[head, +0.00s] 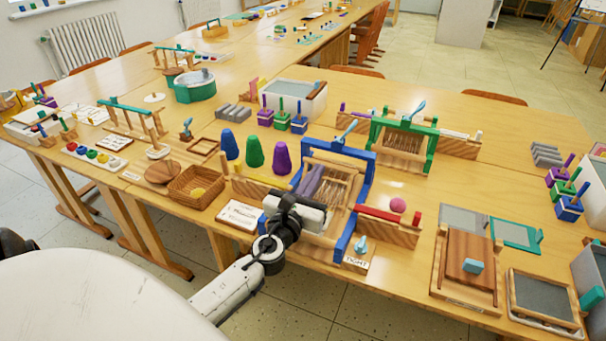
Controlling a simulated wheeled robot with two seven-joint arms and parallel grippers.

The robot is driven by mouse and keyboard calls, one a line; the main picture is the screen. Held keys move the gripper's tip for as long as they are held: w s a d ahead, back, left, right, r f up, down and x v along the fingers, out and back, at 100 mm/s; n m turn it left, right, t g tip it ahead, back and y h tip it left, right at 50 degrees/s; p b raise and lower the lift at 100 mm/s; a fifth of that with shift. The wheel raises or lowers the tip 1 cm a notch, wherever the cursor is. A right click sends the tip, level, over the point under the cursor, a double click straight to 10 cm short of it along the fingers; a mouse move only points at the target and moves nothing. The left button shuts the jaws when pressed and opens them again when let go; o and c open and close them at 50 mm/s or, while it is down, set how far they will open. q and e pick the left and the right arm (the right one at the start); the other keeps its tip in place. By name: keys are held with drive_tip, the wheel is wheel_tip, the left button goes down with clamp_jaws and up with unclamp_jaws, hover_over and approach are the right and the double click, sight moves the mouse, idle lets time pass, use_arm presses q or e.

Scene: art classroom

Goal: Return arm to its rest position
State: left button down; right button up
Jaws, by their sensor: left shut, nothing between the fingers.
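My left arm (228,290) comes in from the lower left and reaches over the front edge of the table. My left gripper (313,180) is shut and empty. It is in front of the blue-framed wooden loom (363,170), over its lower threaded part. Whether it touches the loom cannot be told. The wrist hides part of the loom's left side and the table edge. My right gripper is not in view.
A wicker basket (181,199), a white label card (240,215) and blue, green and purple cones (254,152) stand left of the wrist. A red bar on a wood block (390,214) and a pink ball (398,205) are to the right. Floor (330,310) shows below the table edge.

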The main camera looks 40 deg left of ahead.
use_arm(q)
drive_tip(key=s+d+r, duration=0.1)
drive_tip(key=s+r, duration=0.1)
drive_tip(key=s, duration=0.3)
drive_tip(key=shift+s+d+r+p, duration=0.25)
drive_tip(key=shift+d+p, duration=0.15)
drive_tip(key=shift+p, duration=0.05)
drive_tip(key=s+f+n+g+y, duration=0.2)
drive_tip(key=s+f+n+g, duration=0.7)
drive_tip(key=n, duration=1.1)
drive_tip(key=s+d+f+n+g+h, duration=0.25)
drive_tip(key=s+d+n+h, duration=0.2)
drive_tip(key=s+d, duration=0.35)
drive_tip(key=s+d+f+n+g+h, duration=0.2)
drive_tip(key=s+d+n+g+h, duration=0.1)
drive_tip(key=s+d+n, duration=0.4)
drive_tip(key=w+d+f+t+h, duration=0.2)
drive_tip(key=d+f+t, duration=0.3)
drive_tip(key=f, duration=0.7)
drive_tip(key=shift+w+d+f+m, duration=0.2)
drive_tip(key=shift+f+m, duration=0.15)
drive_tip(key=shift+m, duration=0.1)
